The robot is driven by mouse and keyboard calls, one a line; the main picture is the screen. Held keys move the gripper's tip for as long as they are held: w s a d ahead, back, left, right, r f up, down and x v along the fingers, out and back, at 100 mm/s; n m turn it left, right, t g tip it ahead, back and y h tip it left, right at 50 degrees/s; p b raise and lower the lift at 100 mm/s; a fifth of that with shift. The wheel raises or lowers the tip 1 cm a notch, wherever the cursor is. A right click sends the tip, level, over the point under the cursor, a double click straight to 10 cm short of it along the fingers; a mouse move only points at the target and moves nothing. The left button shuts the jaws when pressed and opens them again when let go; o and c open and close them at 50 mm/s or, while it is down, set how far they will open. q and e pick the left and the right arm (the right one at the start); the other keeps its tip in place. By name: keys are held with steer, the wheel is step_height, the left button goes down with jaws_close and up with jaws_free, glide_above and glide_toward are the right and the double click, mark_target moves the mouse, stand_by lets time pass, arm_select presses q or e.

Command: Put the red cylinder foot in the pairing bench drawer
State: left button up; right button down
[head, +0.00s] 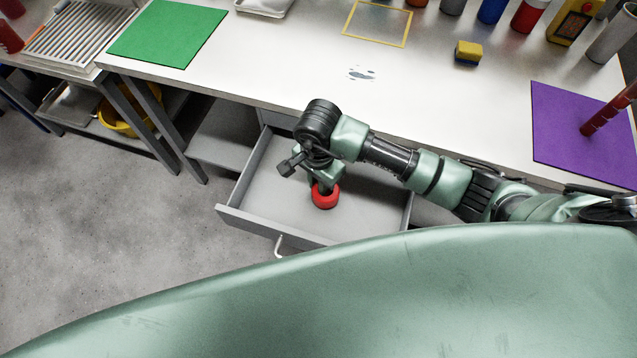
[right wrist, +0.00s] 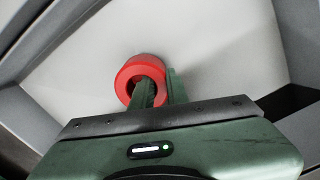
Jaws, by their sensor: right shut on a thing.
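The red cylinder foot (head: 325,199) is a short red ring with a hole in its middle. My right gripper (head: 322,184) is shut on it, over or inside the open grey drawer (head: 378,217). In the right wrist view the red foot (right wrist: 140,74) sits at the fingertips (right wrist: 160,88), with one finger in its hole and the other outside its wall. I cannot tell whether the foot touches the drawer floor. The drawer is pulled out under the white bench (head: 290,70) and holds nothing else that I can see. My left gripper is not in view.
The drawer's front wall and handle (head: 280,246) face me. On the bench are a green mat (head: 165,33), a purple mat (head: 565,125), a yellow sponge (head: 468,52) and several bottles at the back. A red stick-like thing (head: 610,110) stands over the purple mat.

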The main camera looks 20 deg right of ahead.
steer(key=shift+f, duration=0.4)
steer(key=shift+f, duration=0.1)
steer(key=shift+f, duration=0.15)
steer(key=c, duration=1.4)
jaws_free()
step_height(320, 180, up, 12)
steer(key=shift+r+b, duration=0.25)
steer(key=shift+b, duration=0.1)
steer(key=shift+r, duration=0.1)
